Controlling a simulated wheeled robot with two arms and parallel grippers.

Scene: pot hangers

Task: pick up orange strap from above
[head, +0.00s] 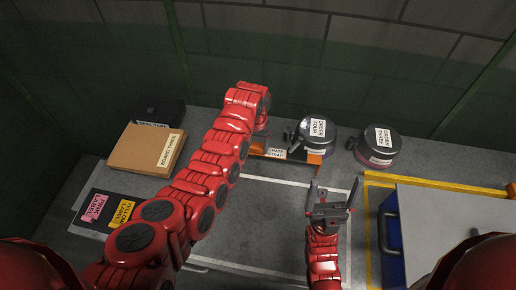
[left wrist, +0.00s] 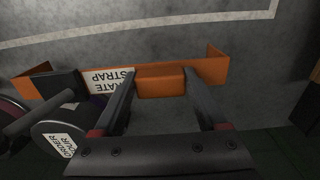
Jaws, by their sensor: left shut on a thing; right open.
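The orange strap (head: 313,158) lies on the worktop, with a white label reading strap. In the left wrist view the strap (left wrist: 210,71) is a long flat orange piece with a raised block at its middle and upturned ends. My left gripper (left wrist: 159,76) reaches down from above, with one finger on each side of the raised block, shut on it. In the head view my own left arm hides the left fingers and part of the strap. My right gripper (head: 333,190) is open and empty, in front of the strap to the right.
A round pot labelled order four (head: 317,132) stands close behind the strap. Another, order three (head: 379,147), is further right. A cardboard box (head: 140,150), a black box (head: 158,111), and pink and yellow labels (head: 122,213) lie left. A blue-sided case (head: 391,240) sits front right.

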